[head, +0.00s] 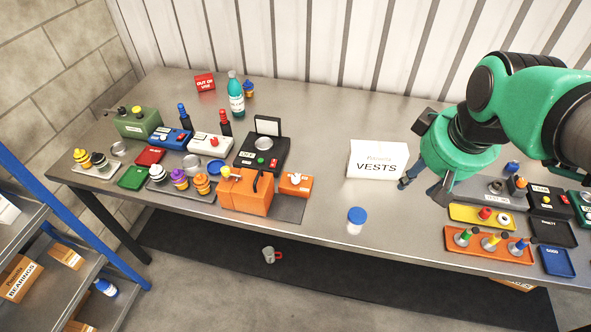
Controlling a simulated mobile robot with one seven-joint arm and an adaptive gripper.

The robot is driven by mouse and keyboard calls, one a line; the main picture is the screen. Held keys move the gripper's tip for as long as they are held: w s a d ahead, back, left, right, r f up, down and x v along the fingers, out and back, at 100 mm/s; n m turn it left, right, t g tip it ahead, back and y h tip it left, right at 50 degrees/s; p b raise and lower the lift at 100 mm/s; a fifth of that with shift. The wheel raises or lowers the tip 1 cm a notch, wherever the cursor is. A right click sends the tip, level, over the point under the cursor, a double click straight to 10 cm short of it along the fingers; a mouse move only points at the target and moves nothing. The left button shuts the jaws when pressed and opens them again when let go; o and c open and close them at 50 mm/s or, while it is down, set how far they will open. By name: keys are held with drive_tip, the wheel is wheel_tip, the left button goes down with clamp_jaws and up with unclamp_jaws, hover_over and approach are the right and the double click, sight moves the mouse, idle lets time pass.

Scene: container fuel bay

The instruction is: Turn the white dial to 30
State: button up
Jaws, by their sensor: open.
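My gripper (421,188) is open and empty. It points down over the right-centre of the metal workbench (330,215), just right of the white VESTS box (376,160). I cannot make out the white dial for certain. A white box (209,144) with a red knob stands among the devices on the left half of the bench, far from my gripper. A black device (262,150) with a pale round face, a green and a red button stands right of it. Numbers and pointer positions are too small to read.
A blue-lidded white jar (356,220) stands near the bench's front edge. An orange tray (489,245) with coloured knobs and a yellow tray (484,215) lie at right. An orange box (246,191) and several small items crowd the left.

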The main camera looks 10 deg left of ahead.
drive_tip(key=w+a+n+g+p, duration=0.1)
drive_tip(key=w+a+n+p, duration=0.25)
drive_tip(key=w+a, duration=0.35)
drive_tip(key=n+g+p, duration=0.3)
drive_tip(key=n+p, duration=0.4)
drive_tip(key=n, duration=0.5)
hover_over(296, 177)
wheel_tip(296, 177, down, 14)
drive_tip(key=shift+s+a+r+m+h, duration=0.1)
drive_tip(key=shift+r+m+h, duration=0.05)
drive_tip(key=shift+m+h, duration=0.15)
wheel_tip(296, 177, down, 14)
drive_tip(key=shift+r+b, duration=0.1)
drive_tip(key=shift+b, duration=0.4)
clamp_jaws()
